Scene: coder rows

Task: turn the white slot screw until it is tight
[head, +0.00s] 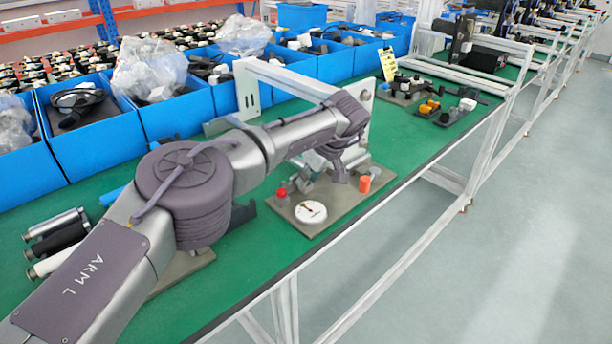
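My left gripper (346,168) points down over the back part of a grey-brown board (340,208) on the green bench. Its fingers are small and partly hidden by the wrist, so I cannot tell whether they are open or shut or touching anything. A white round disc (311,212) with a dark mark on its face lies at the board's front edge, apart from the gripper. It looks like a dial, and I cannot make out a screw slot on it. No white slot screw shows clearly; the gripper and arm hide part of the board. My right gripper is not in view.
A red knob (282,192) and an orange cylinder (365,184) stand on the board near the gripper. A whitish frame (290,80) rises behind my arm. Blue bins (95,140) line the bench's back. Green bench surface (415,140) is clear right of the board.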

